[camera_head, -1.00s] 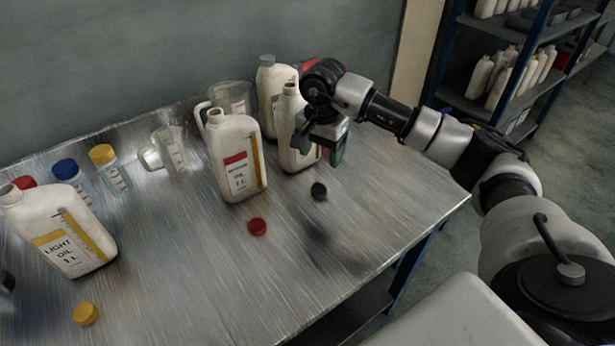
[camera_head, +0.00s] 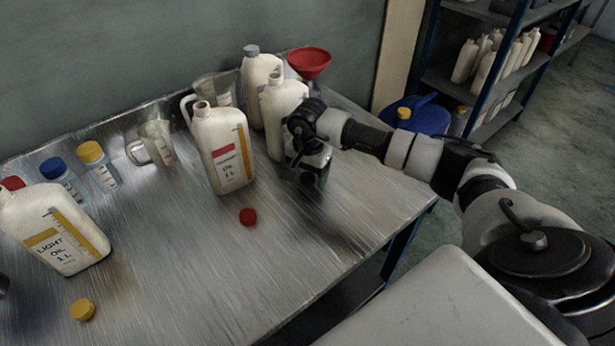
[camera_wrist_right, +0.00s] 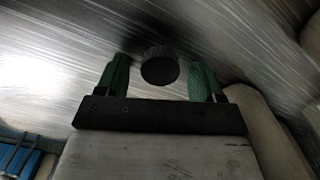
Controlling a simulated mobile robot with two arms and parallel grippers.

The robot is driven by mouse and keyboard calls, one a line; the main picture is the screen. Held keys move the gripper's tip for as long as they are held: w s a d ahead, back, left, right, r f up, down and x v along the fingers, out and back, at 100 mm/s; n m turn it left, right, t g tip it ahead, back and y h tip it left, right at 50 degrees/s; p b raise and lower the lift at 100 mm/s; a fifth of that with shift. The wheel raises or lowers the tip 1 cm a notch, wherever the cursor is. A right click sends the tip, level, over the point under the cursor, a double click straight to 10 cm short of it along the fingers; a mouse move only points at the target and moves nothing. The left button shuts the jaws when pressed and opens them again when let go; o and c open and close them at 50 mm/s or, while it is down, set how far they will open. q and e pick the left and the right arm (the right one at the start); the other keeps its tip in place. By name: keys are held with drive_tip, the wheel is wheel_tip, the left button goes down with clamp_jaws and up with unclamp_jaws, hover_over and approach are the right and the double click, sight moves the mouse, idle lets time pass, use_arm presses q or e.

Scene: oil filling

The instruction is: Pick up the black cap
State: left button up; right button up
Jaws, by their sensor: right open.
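The black cap (camera_wrist_right: 160,65) lies on the metal table (camera_head: 200,270). In the right wrist view it is between the two green fingertips of my right gripper (camera_wrist_right: 159,80), with a gap on each side. In the head view my right gripper (camera_head: 310,184) points down low over the table, in front of the back bottles, and is open. The cap (camera_head: 306,177) is mostly hidden by the gripper there. My left gripper is not in view.
A red cap (camera_head: 248,216) and a bottle with a red label (camera_head: 222,150) are left of the gripper. A white bottle (camera_head: 281,105) stands close behind it. A red funnel (camera_head: 309,62) is at the back. The table's front right is clear.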

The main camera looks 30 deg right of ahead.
drive_tip(key=c, duration=1)
drive_tip(key=shift+r, duration=0.2)
